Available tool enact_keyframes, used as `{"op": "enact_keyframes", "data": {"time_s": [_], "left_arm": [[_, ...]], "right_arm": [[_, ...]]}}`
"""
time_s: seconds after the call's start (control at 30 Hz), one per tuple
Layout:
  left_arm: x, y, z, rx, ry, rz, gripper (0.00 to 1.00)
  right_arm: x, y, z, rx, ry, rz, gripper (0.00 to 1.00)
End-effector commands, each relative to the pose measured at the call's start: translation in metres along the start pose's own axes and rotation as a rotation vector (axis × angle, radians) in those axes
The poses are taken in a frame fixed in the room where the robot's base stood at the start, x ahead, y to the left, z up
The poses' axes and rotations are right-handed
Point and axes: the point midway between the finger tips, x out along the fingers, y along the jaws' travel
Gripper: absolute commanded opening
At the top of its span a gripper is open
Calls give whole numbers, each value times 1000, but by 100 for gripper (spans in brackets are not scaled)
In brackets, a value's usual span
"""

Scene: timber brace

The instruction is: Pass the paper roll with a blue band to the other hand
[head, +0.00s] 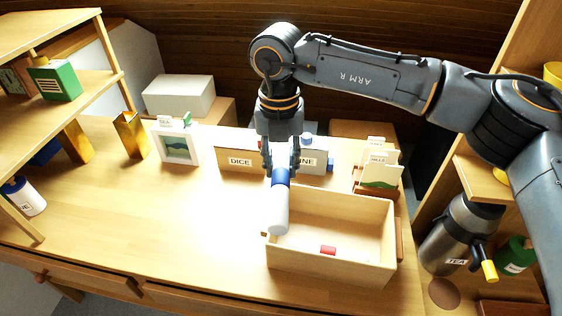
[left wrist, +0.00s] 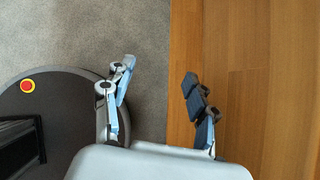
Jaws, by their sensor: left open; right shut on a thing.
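The paper roll with a blue band (head: 281,200) is a white cylinder in the head view, above the table by the left end of a wooden box. My right gripper (head: 282,166) points down and is shut on the roll near its upper end, just above the blue band. The roll hangs slightly tilted, its lower end toward the front. My left gripper (left wrist: 160,95) shows only in the left wrist view. Its two fingers are wide apart with nothing between them, over the grey floor and a wooden edge.
The open wooden box (head: 330,265) holds a small red block (head: 328,250). A picture frame (head: 177,146) stands back left, a TEA flask (head: 455,235) at right. The table's left middle is clear.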

Motion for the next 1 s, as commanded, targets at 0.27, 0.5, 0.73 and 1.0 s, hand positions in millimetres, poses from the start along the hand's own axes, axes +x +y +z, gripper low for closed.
{"op": "enact_keyframes", "data": {"time_s": [0.27, 0.5, 0.73, 1.0], "left_arm": [[109, 79, -76, -490, 298, 176, 58], [159, 171, -123, -1124, 457, 389, 58], [172, 220, -133, -1533, 478, 484, 58], [174, 227, -133, -1599, 478, 492, 58]], "right_arm": [[0, 0, 0, 0, 0, 0, 0], [0, 0, 0, 0, 0, 0, 0], [0, 0, 0, 0, 0, 0, 0], [0, 0, 0, 0, 0, 0, 0]]}}
